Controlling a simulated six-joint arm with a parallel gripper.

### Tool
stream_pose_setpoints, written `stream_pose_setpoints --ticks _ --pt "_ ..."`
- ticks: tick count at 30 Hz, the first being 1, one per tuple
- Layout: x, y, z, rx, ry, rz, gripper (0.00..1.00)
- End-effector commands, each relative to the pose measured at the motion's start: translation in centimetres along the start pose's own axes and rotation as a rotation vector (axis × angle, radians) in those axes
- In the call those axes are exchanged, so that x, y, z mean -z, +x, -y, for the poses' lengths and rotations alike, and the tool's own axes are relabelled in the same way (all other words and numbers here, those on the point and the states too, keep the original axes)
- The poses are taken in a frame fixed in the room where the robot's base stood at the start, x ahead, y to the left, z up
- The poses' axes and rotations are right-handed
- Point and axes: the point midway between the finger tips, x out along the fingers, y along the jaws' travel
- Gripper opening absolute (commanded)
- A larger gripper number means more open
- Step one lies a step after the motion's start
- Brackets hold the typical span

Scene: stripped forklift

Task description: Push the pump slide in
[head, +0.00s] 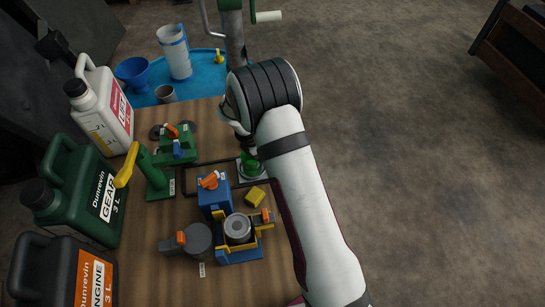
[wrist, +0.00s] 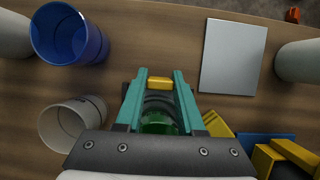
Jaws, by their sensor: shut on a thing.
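In the wrist view my gripper (wrist: 159,78) has its two teal fingers closed on a small yellow piece (wrist: 160,84) that spans the gap at the tips. Below it in that picture, between the fingers, show dark curved rings and a green round part (wrist: 156,123), partly hidden by the gripper's body. In the head view my arm hides the fingers; a green round part (head: 250,163) shows just beside the wrist, on a pale plate. I cannot tell for sure which piece is the pump slide or how far in it stands.
A yellow block (head: 255,196) and a blue fixture with yellow parts (head: 238,256) stand close by. In the wrist view, a blue cup (wrist: 45,35) and white cup (wrist: 55,128) are left, a grey plate (wrist: 233,57) right.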

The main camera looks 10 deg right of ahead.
Motion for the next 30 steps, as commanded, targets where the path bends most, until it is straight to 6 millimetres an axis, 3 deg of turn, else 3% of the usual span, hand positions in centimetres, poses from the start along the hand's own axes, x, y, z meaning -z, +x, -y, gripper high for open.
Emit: stream_pose_setpoints --ticks 24,26,30 --pt "0.1 -0.1 -0.1 -0.002 0.000 0.000 0.00" --pt "0.6 -0.3 -0.1 -0.002 0.000 0.001 0.00" --pt "3.6 -1.5 -0.1 -0.003 -0.003 0.001 0.00"
